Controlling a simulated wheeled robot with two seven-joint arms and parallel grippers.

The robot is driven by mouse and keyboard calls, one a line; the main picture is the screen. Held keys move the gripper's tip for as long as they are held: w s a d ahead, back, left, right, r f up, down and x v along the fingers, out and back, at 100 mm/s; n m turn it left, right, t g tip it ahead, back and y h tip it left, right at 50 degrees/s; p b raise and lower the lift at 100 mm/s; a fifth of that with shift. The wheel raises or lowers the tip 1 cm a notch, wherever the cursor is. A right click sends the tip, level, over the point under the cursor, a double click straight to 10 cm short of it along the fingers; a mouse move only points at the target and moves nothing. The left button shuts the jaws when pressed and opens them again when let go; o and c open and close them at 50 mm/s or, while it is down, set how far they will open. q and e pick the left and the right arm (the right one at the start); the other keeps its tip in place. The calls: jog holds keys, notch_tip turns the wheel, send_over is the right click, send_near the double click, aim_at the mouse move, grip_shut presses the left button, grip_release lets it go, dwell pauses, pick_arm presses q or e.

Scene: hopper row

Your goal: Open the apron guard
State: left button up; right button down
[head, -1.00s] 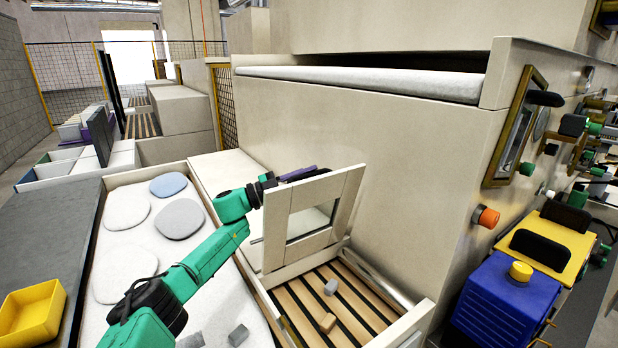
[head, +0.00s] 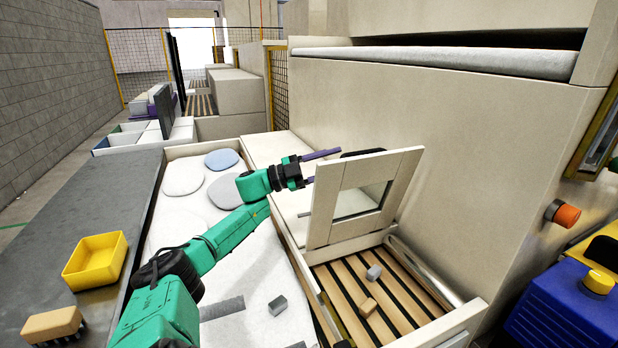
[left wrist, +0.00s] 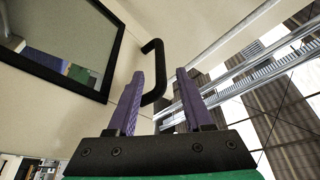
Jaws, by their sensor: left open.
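The apron guard (head: 328,207) is a beige framed panel with a dark-edged window, standing raised and leaning over the slatted apron bed (head: 345,290). Its window also shows at upper left in the left wrist view (left wrist: 60,45). A black bar handle (left wrist: 154,70) is on the guard, close to the purple fingers; in the head view it shows dark above the top edge (head: 363,153). My left gripper (head: 319,167) is open and empty at the guard's upper left. In the wrist view the handle lies near the left fingertip; whether they touch I cannot tell. My right gripper is out of view.
Two small blocks (head: 373,272) lie on the slats. A pale tray (head: 190,240) with flat round pads lies under my left arm. A yellow bin (head: 95,260) and a brush (head: 53,325) sit on the grey counter. A large beige hopper wall (head: 470,130) rises behind the guard.

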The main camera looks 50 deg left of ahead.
pick_arm(q)
jog(key=b+v, duration=0.2)
jog(key=v, duration=0.5)
dwell(0.3)
